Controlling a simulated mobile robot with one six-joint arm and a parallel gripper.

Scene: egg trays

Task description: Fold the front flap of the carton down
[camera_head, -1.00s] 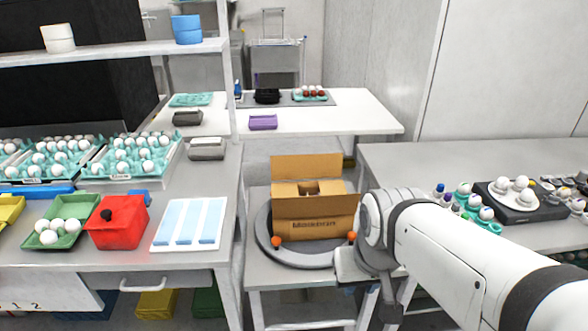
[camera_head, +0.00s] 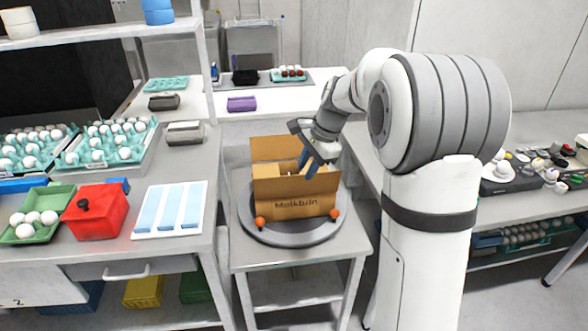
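The brown cardboard carton (camera_head: 290,208) stands on a round grey turntable (camera_head: 262,236) on a small metal table. Its back flap (camera_head: 274,148) stands up. Its front flap (camera_head: 278,187) also stands up, above the printed front wall. My gripper (camera_head: 307,162) is over the carton's right part, fingers pointing down, close to the top of the front flap. I cannot tell whether it touches the flap. The fingers are small and partly overlap, so their opening is unclear. The carton's inside is mostly hidden by the front flap and my gripper.
Two orange balls (camera_head: 260,222) (camera_head: 336,212) sit at the carton's front corners. A left bench holds a red box (camera_head: 97,212), a green tray (camera_head: 50,233) of eggs and a white board (camera_head: 148,222) with blue strips. A right bench holds eggs and small items.

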